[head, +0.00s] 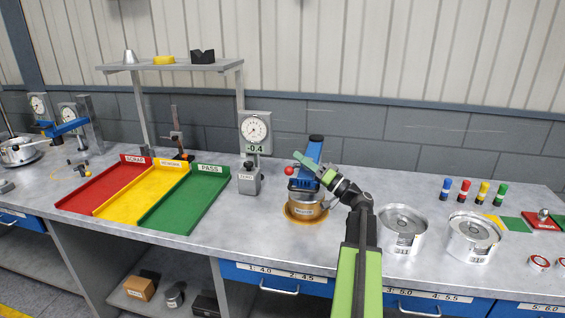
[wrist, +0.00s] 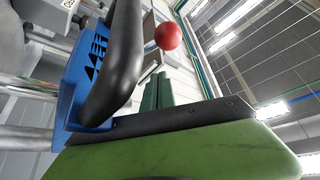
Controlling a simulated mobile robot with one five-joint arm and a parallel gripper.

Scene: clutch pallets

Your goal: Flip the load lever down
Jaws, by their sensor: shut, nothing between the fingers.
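The load lever shows as a red ball knob (head: 289,170) at the left of a blue press-like fixture (head: 309,160) in the head view. The red knob (wrist: 168,36) also shows in the wrist view, near the top middle, with the blue fixture body (wrist: 88,80) at the left. The fixture stands over a round metal part on an orange-brown base (head: 303,212). My gripper (head: 309,162) is shut and empty, in front of the fixture and to the right of the knob. Its green fingers (wrist: 158,92) point toward the knob in the wrist view. Contact cannot be told.
A dial gauge stand (head: 255,135) reading -0.4 stands left of the fixture. Red, yellow and green trays (head: 205,190) lie further left. Two round metal pallets (head: 402,228) and (head: 472,236) sit at the right. Coloured pegs (head: 464,190) stand behind them.

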